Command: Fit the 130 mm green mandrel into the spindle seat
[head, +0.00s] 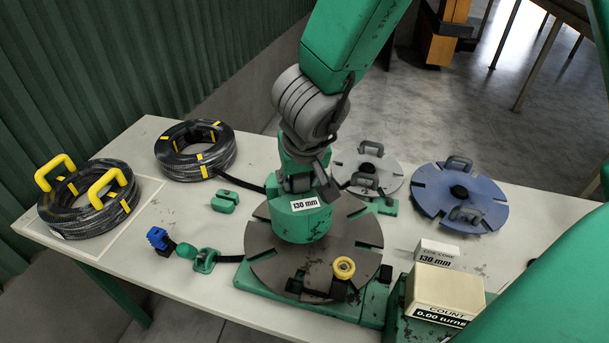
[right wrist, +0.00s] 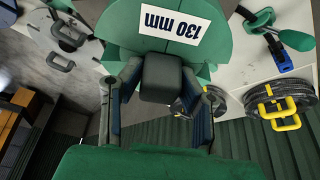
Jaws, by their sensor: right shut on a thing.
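The green mandrel (head: 298,222) has a white 130 mm label and stands roughly upright over the middle of the dark slotted disc (head: 268,265). The disc sits on a green base. My right gripper (head: 304,184) is shut on the mandrel's grey top knob. In the right wrist view the knob (right wrist: 162,78) is between the fingers, with the labelled mandrel (right wrist: 215,45) beyond. The spindle seat is hidden by the mandrel. I cannot tell whether the mandrel touches the disc or is fully down. My left gripper is not in view.
A yellow ring knob (head: 343,268) stands on the disc's front. A grey plate (head: 345,163) and blue plate (head: 430,190) with handles lie at right. A counter box (head: 440,287) reads 0.00 turns, beside a 130 mm sign (head: 437,252). Hose coils (head: 90,213) (head: 175,163) lie left.

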